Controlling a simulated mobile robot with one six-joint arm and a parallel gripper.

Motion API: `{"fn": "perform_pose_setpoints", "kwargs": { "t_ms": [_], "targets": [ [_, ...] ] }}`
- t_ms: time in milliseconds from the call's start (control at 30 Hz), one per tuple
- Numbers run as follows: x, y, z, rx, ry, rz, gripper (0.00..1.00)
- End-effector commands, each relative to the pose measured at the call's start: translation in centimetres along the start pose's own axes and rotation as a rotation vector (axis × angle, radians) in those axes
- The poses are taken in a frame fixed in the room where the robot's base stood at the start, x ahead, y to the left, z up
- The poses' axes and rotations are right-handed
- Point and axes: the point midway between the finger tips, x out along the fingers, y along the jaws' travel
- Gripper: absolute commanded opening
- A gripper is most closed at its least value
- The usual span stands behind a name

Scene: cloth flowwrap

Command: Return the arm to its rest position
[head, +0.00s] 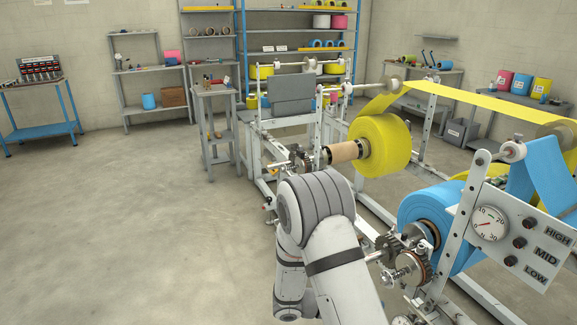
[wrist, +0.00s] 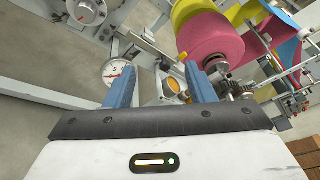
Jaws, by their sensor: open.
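My gripper (wrist: 161,80) shows in the wrist view as two blue fingers set well apart. It is open, with nothing held between the fingers. Beyond the gap lie machine parts, among them a small orange round part (wrist: 177,86). In the head view my arm (head: 322,225) is bent at the lower middle, beside the near side of the machine. My gripper cannot be made out there.
The machine carries a yellow roll (head: 380,147) and a blue roll (head: 425,207) right of my arm. A gauge panel (head: 525,235) stands at right. The wrist view shows a pink roll (wrist: 215,42) and a dial (wrist: 119,74) close by. Open floor (head: 130,220) lies left.

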Motion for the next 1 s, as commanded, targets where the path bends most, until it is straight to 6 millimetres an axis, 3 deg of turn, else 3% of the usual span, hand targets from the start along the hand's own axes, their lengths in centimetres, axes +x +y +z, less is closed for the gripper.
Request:
{"fn": "perform_pose_setpoints", "kwargs": {
  "t_ms": [200,400,700,1000],
  "targets": [
    [0.1,-8.1,1.4,0.398,0.298,-0.026,0.49],
    [-1.0,-14.6,1.3,0.805,0.595,-0.077,0.49],
    [-4.6,-22.1,1.3,1.411,1.046,-0.199,0.49],
    [-9.0,-27.7,2.8,1.941,1.508,-0.371,0.49]
  ]
}}
